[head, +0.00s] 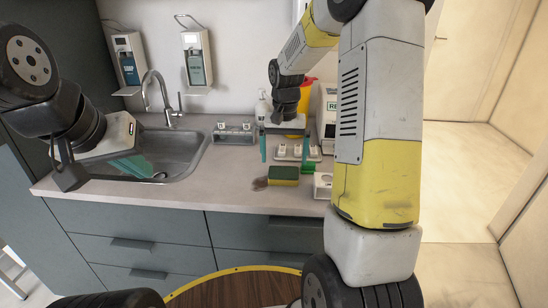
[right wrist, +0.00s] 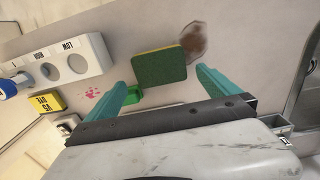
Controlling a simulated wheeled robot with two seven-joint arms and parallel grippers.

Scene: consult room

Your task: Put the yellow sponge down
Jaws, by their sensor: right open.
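The yellow sponge (head: 284,181) with a green top lies flat on the counter (head: 225,188), beside a brown stain (head: 259,184). It also shows in the right wrist view (right wrist: 160,68), beyond and between the fingertips. My right gripper (head: 285,155) is open and empty above the counter, behind the sponge in the head view; its teal fingers (right wrist: 162,79) stand apart and nothing is between them. My left gripper (head: 138,166) hangs over the sink at the left; its teal fingertips are small, and I cannot tell whether they are apart.
The sink (head: 185,165) with its tap (head: 160,95) takes up the counter's left part. A white tray with cups (head: 292,152) and a small white box with holes (head: 322,185) are near the sponge. A soap bottle (head: 261,105) stands behind. Bare counter lies left of the stain.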

